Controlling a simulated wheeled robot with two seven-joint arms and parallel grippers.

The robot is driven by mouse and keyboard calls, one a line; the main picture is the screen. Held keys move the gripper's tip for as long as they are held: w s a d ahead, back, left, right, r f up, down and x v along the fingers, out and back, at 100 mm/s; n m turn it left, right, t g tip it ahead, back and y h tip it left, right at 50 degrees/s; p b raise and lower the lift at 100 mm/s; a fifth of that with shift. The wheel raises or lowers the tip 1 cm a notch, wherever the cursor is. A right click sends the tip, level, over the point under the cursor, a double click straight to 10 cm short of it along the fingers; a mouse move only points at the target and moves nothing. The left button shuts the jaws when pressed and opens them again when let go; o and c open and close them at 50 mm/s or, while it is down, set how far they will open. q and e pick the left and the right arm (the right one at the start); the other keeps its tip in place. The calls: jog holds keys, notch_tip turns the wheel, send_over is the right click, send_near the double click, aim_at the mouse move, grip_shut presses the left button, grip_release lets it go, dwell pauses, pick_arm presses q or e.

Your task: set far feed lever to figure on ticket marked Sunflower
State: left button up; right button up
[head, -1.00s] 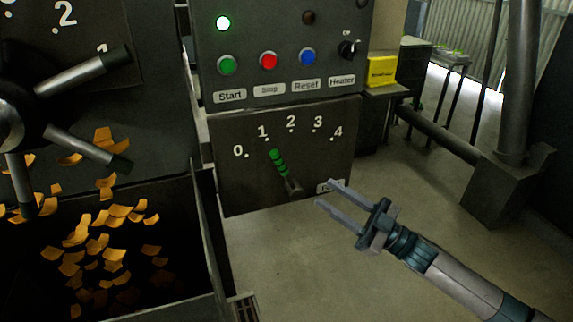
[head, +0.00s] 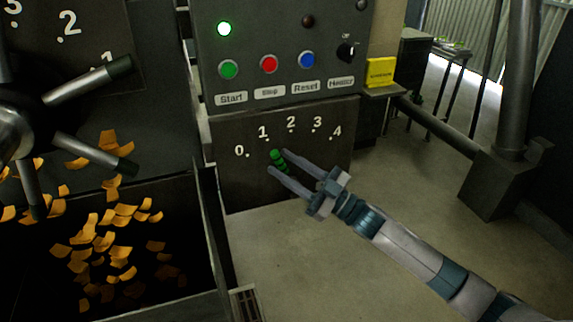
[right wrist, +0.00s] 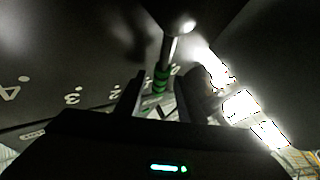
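The feed lever has a green ribbed grip (head: 277,157) and stands on a dark scale plate (head: 240,190) numbered 0 to 4. It leans toward the 1. My right gripper (head: 279,164) is open at the lever, one finger on each side of the green grip. In the right wrist view, the green grip (right wrist: 161,79) shows between the two spread fingers; contact cannot be told. The lever's lower part is hidden by the fingers in the head view. My left gripper is out of view.
Above the scale is a panel with green (head: 229,69), red (head: 269,64) and blue (head: 307,60) buttons and a heater knob (head: 346,51). A spoked handwheel (head: 18,130) and a bin with orange flakes (head: 215,230) lie left.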

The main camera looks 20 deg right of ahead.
grip_shut()
jog(key=shift+d+f, duration=0.1)
jog(key=d+m+t+b, duration=0.1)
jog(key=m, duration=0.1)
jog(key=d+m+t+b, duration=0.1)
jog(key=m+t+b, duration=0.1)
jog(key=shift+d, duration=0.25)
jog(key=shift+w+d+r+m+t+h+b, duration=0.1)
jog(key=shift+d+r+m+t+h+b, duration=0.25)
jog(key=shift+d+m+t+h, duration=0.4)
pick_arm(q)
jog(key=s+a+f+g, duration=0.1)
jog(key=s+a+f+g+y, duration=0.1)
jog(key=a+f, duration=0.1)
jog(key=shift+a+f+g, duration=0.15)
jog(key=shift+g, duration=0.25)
pick_arm(e)
jog(key=shift+a+y, duration=0.1)
jog(key=shift+y, duration=0.15)
grip_release()
